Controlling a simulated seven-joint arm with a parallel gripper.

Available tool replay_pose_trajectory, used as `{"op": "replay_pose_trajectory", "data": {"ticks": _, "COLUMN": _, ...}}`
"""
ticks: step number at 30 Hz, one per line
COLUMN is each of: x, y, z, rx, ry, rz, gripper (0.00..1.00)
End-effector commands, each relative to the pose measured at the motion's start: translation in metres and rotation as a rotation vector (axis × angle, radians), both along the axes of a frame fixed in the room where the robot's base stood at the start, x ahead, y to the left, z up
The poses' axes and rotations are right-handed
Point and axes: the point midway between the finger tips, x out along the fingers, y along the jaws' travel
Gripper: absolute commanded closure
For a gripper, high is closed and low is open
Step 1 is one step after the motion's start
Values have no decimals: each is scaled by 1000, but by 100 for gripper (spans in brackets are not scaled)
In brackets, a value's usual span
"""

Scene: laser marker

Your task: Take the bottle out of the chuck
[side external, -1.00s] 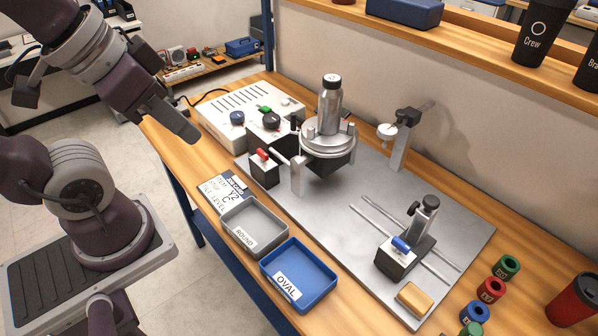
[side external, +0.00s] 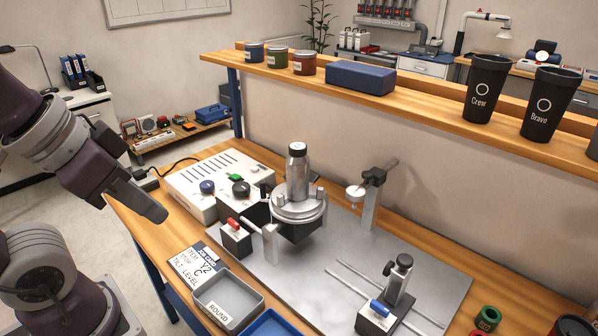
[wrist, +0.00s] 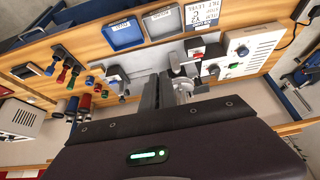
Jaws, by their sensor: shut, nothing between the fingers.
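The silver bottle (side external: 297,172) with a dark cap stands upright in the round metal chuck (side external: 298,208), in the middle of the side external view. The chuck sits on a dark block on the grey metal plate. My gripper (side external: 153,211) is left of the chuck, in front of the white control box, well apart from the bottle. It is shut and empty. In the wrist view my gripper's fingers (wrist: 158,92) partly cover the chuck area, so the bottle is hard to make out there.
The white control box (side external: 212,180) stands left of the chuck. A red-levered block (side external: 235,238) and a post stand in front of it. A dial gauge stand (side external: 371,195) is on the right. The grey ROUND tray (side external: 228,298) lies at the front. A shelf (side external: 420,98) runs behind.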

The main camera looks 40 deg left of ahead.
Motion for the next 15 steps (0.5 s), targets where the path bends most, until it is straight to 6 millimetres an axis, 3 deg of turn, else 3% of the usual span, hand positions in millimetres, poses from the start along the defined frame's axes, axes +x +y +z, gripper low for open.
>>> {"op": "replay_pose_trajectory", "data": {"ticks": 1, "x": 0, "y": 0, "z": 0, "rx": 0, "ry": 0, "rz": 0, "gripper": 86}}
{"op": "replay_pose_trajectory", "data": {"ticks": 9, "x": 0, "y": 0, "z": 0, "rx": 0, "ry": 0, "rz": 0, "gripper": 35}}
{"op": "replay_pose_trajectory", "data": {"ticks": 15, "x": 0, "y": 0, "z": 0, "rx": 0, "ry": 0, "rz": 0, "gripper": 35}}
